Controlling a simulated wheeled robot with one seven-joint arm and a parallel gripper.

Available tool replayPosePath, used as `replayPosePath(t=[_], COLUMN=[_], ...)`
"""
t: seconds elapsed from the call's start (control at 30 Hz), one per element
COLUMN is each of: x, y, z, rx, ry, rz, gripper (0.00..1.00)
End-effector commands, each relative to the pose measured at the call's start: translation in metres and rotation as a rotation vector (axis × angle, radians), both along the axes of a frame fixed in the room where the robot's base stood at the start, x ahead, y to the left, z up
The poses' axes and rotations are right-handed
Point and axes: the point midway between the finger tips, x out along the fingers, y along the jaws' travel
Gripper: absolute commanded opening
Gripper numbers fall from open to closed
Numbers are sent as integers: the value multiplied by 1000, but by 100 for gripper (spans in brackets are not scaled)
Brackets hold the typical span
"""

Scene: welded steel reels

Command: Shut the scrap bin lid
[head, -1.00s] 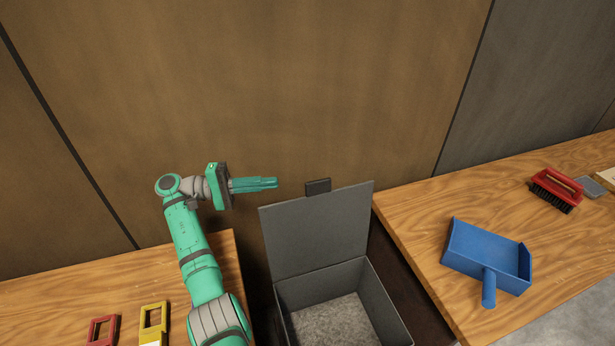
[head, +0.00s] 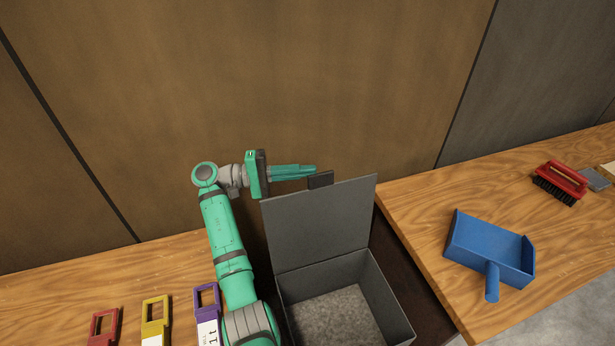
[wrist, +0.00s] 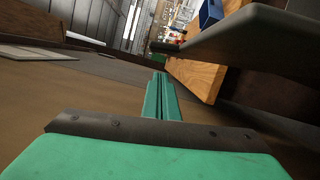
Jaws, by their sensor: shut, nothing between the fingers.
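The scrap bin (head: 392,300) is a grey open box standing between two wooden worktops. Its lid (head: 322,222) stands upright at the back, so the bin is open. A dark tab (head: 321,180) sticks up from the lid's top edge. My gripper (head: 314,170) is shut and empty, its green fingers pointing right, at the tab's upper left. Whether the fingertips touch the tab or are behind it, I cannot tell. In the wrist view the closed fingers (wrist: 161,98) show with the lid (wrist: 255,40) as a dark panel at upper right, apart from them.
A blue dustpan (head: 490,252) and a red brush (head: 560,182) lie on the right worktop (head: 420,205). Red, yellow and purple tags (head: 155,318) lie on the left worktop (head: 60,290). A brown wall panel (head: 260,80) rises behind the bin.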

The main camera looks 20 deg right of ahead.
Motion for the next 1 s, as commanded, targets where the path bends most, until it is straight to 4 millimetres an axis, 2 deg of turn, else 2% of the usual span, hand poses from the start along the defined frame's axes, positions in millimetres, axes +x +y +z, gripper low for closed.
replayPosePath(t=[0.1,0.3,0.77,1.0], x=[-12,-25,-28,-30], y=[0,-1,-1,-9], z=[1,3,4,6], rx=[0,-1,0,0], ry=[-1,0,0,-24], rz=[0,-1,-1,-14], gripper=[0,0,0,0])
